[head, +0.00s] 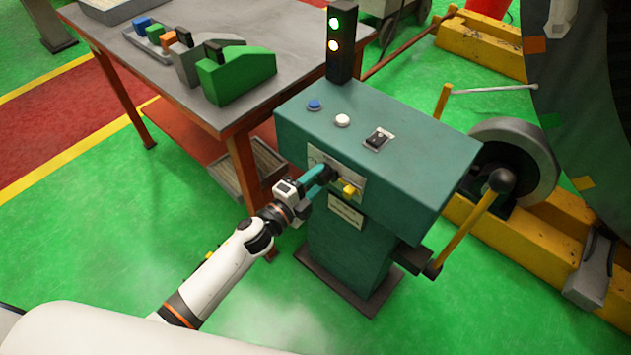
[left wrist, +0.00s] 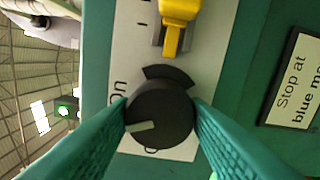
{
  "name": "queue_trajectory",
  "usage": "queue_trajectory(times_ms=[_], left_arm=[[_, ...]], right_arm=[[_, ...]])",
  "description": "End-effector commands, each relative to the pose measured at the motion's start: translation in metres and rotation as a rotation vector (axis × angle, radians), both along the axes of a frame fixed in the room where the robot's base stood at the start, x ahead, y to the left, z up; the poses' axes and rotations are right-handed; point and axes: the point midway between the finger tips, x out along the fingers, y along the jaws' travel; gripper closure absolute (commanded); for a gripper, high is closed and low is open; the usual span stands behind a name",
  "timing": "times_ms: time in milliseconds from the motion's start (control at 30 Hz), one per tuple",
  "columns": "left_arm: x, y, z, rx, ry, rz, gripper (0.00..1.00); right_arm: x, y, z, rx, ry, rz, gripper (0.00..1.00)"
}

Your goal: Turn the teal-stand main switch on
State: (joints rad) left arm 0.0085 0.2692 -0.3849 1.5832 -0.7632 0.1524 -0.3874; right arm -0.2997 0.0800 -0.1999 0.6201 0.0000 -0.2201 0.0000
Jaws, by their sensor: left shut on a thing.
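The teal stand (head: 420,165) has a switch plate on its front face. The main switch, a round black knob (left wrist: 162,112), shows in the left wrist view with a pale pointer mark directed left and slightly down. The word "On" is printed at its upper left, and another label below it is partly hidden. My left gripper (head: 325,174) is at the plate in the head view, and its teal fingers (left wrist: 161,118) are shut on the knob's two sides. My right gripper is out of view.
A yellow switch (head: 349,188) sits beside the knob, also in the left wrist view (left wrist: 176,22). Blue and white buttons, a black rocker and a signal tower (head: 341,40) with lit lamps are on top. A yellow lever (head: 465,232) is at right; a table (head: 135,62) stands left.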

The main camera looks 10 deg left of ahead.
Motion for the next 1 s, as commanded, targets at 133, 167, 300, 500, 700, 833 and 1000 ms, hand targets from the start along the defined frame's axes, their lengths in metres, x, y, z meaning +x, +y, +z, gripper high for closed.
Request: queue_trajectory(times_ms=[133, 167, 300, 500, 700, 833, 1000], left_arm=[[-0.001, 0.0, -0.002, 0.111, -0.06, -0.001, 0.81], [-0.001, 0.0, -0.002, 0.133, -0.072, -0.001, 0.81], [-0.001, 0.0, -0.002, 0.218, -0.118, -0.001, 0.81], [-0.001, 0.0, -0.002, 0.304, -0.166, -0.001, 0.81], [-0.001, 0.0, -0.001, 0.348, -0.19, -0.001, 0.81], [-0.001, 0.0, -0.001, 0.36, -0.196, -0.001, 0.81], [-0.001, 0.0, -0.001, 0.365, -0.198, -0.001, 0.81]], right_arm=[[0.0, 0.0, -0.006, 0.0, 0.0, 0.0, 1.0], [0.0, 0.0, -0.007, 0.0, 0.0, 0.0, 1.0], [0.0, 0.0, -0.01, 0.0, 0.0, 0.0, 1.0], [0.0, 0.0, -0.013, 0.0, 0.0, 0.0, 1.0], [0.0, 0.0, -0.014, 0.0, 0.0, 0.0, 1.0], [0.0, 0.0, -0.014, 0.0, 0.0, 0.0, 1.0], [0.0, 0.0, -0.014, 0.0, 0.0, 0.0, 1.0]])
